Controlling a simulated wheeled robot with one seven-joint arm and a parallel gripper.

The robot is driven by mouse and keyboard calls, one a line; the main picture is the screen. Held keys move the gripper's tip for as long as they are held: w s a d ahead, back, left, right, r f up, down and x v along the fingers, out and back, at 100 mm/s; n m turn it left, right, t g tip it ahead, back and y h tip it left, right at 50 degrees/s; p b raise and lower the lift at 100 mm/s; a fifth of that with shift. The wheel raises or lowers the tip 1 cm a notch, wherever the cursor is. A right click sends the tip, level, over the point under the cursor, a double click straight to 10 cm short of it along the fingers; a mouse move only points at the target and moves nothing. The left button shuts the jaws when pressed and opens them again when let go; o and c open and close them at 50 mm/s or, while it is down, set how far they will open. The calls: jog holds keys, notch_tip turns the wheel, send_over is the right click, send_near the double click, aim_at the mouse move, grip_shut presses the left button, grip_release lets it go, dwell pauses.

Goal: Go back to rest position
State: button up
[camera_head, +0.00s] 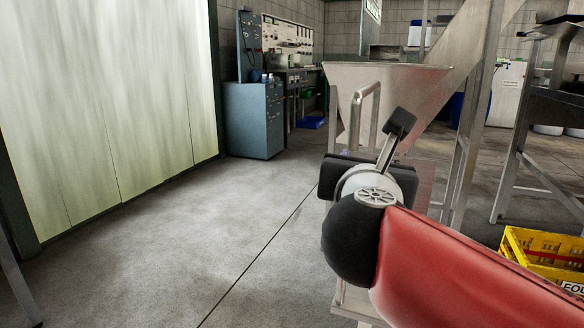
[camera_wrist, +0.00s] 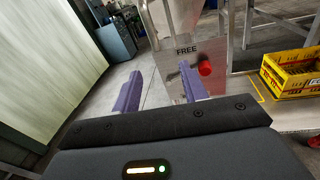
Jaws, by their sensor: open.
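My gripper shows in the wrist view (camera_wrist: 160,92), with two purple fingers spread apart and nothing between them. In the head view my red and black arm reaches in from the lower right, and the gripper's fingers are mostly hidden behind the wrist. A metal hopper (camera_head: 385,90) with a bent handle stands just beyond the gripper. In the wrist view a metal panel marked "FREE" (camera_wrist: 190,68) lies ahead of the right finger. A red round knob (camera_wrist: 205,68) sits on that panel, apart from the fingers.
Metal frame legs (camera_head: 462,150) rise right of the hopper. A blue cabinet (camera_head: 255,120) stands at the back beside a pale wall panel (camera_head: 110,100). The concrete floor (camera_head: 200,230) at left and centre is clear.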

jog(key=s+d+f+m+g+p, duration=0.55)
jog(key=d+f+m+g, duration=0.35)
jog(key=m, duration=0.7)
jog(key=s+a+f+m+g+y+p, duration=0.2)
jog(key=s+f+m, duration=0.6)
jog(key=m, duration=0.8)
jog(key=s+a+y+p, duration=0.1)
jog(key=a+y+p, duration=0.1)
jog(key=shift+s+a+f+g+p, duration=0.15)
jog(key=shift+s+f+g+p, duration=0.05)
jog(key=shift+f+g+p, duration=0.1)
jog(key=shift+r, duration=0.1)
